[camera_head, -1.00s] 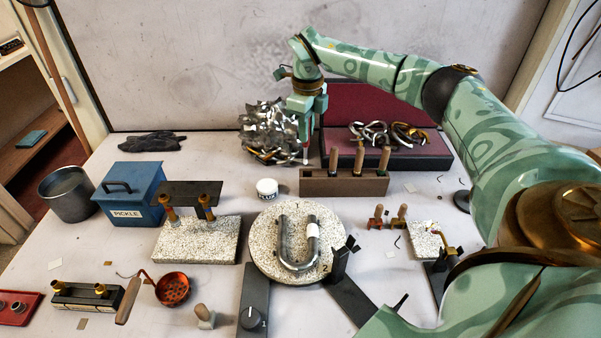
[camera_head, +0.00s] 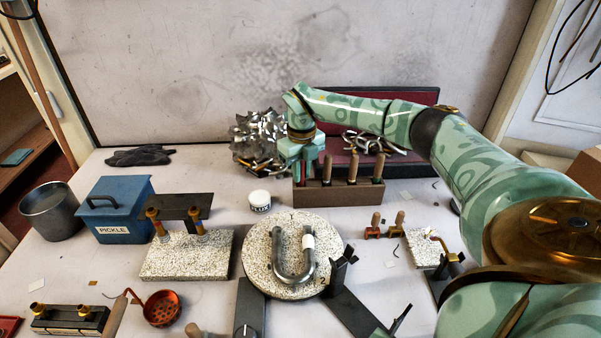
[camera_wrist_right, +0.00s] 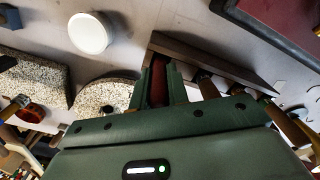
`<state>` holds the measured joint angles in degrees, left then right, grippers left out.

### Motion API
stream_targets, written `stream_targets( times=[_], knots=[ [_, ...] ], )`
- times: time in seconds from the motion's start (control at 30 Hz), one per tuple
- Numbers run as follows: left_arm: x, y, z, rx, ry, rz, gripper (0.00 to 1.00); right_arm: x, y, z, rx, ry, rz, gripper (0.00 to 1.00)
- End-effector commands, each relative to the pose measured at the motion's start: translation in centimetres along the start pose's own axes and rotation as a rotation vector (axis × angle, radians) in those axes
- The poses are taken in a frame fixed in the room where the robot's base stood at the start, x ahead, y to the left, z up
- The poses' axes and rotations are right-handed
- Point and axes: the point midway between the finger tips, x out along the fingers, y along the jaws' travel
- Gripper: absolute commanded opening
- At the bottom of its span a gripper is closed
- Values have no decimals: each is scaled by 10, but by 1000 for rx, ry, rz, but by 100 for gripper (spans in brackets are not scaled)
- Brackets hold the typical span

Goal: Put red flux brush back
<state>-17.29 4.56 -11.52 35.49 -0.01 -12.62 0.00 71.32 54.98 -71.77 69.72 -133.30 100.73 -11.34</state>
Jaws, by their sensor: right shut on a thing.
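My right gripper (camera_head: 303,170) is at the left end of the brown wooden rack (camera_head: 338,196), fingers pointing down. In the right wrist view the gripper (camera_wrist_right: 158,72) is shut on the red flux brush (camera_wrist_right: 157,84), whose red handle shows between the fingers. The brush's lower end is hidden, so I cannot tell whether it is inside the rack or just above it. Several wooden-handled tools (camera_head: 353,168) stand upright in the rack to the right. The rack also shows beside the fingers in the wrist view (camera_wrist_right: 217,62). My left gripper is not in view.
A white jar (camera_head: 260,201) stands just left of the rack. A pile of crumpled metal (camera_head: 257,142) is behind it, left of the gripper. A dark red-lined case (camera_head: 414,160) lies behind the rack. A round speckled slab (camera_head: 258,240) with a bent tube is in front.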

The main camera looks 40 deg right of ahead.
Motion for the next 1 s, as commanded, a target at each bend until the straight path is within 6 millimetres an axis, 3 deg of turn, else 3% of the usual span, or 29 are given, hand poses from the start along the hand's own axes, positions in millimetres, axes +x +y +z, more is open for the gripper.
stream_targets(
  times=[0.33, 0.37, 0.43, 0.77, 1.0],
  knots=[
    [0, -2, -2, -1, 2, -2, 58, 3, 0, 0, 1, -1, 0, 0],
    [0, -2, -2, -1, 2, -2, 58, 3, 0, 0, 1, -2, 0, 22],
    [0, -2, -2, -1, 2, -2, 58, 3, 0, 0, 1, -2, 0, 38],
    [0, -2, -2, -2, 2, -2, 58, -1, 0, 1, 0, -3, 0, 38],
    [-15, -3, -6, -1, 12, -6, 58, -50, -1, 1, 2, -8, 0, 38]
  ],
)
